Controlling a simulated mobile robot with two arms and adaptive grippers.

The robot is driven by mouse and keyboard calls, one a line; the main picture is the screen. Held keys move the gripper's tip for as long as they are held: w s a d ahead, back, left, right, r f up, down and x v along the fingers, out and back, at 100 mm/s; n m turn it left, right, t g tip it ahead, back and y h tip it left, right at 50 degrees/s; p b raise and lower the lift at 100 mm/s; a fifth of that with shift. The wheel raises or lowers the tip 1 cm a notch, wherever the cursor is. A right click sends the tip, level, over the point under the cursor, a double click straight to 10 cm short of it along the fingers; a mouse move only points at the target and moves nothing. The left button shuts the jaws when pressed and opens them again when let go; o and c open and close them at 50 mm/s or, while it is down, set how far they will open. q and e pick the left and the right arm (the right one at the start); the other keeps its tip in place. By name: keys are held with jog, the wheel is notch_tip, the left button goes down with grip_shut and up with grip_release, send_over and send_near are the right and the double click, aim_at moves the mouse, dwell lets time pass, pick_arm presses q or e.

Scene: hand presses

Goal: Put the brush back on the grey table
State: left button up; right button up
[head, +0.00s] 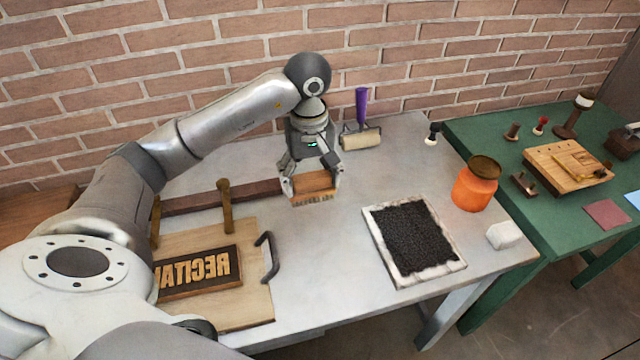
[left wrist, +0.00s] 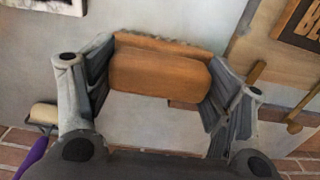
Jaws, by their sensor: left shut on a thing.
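The wooden brush (head: 312,184) has an orange-brown block and short bristles along its underside. My left gripper (head: 312,188) is shut on it, one finger at each end. In the left wrist view the brush (left wrist: 160,72) lies between the two fingers. The brush is at or just above the grey table (head: 345,215); I cannot tell whether the bristles touch the top. My right gripper is not in view.
A black textured slab (head: 412,240) in a pale frame lies right of the brush. An orange jar (head: 475,188) and white block (head: 503,235) stand near the right edge. A purple-handled roller (head: 361,135) is behind. A board with type (head: 200,272) lies front left.

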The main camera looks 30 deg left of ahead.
pick_arm(q)
jog(key=w+f, duration=0.1)
jog(key=f, duration=0.1)
jog(key=w+a+f+p, duration=0.1)
jog(key=w+f, duration=0.3)
jog(key=shift+w+a, duration=0.25)
jog(key=shift+a, duration=0.05)
jog(key=shift+w+f+p, duration=0.15)
jog(key=shift+f+p, duration=0.15)
jog(key=shift+p, duration=0.15)
notch_tip(320, 180, down, 3)
jog(key=shift+r+p, duration=0.15)
jog(key=shift+p, duration=0.5)
jog(key=shift+a, duration=0.1)
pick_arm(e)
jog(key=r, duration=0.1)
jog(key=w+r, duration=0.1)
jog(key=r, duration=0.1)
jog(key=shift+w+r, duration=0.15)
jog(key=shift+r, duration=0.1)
pick_arm(q)
jog(key=shift+f, duration=0.2)
jog(key=o, duration=1)
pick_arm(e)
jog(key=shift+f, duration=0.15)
